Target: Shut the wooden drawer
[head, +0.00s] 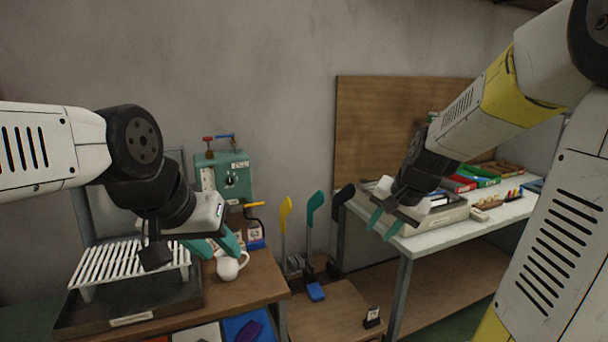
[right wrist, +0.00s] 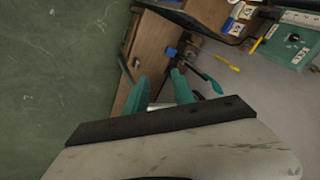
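No drawer shows clearly in the head view. In the right wrist view a brown wooden unit (right wrist: 150,48) stands beside the green floor, with a dark bar (right wrist: 125,70) at its floor-side edge; I cannot tell whether this is the drawer and its handle, or how far it is open. My right gripper (head: 384,224) is open, its teal fingers apart, in front of the white workbench; it also shows in the right wrist view (right wrist: 160,90).
A white slatted rack (head: 130,262) stands over a dark tray on the left wooden table. The workbench (head: 440,238) carries trays at right.

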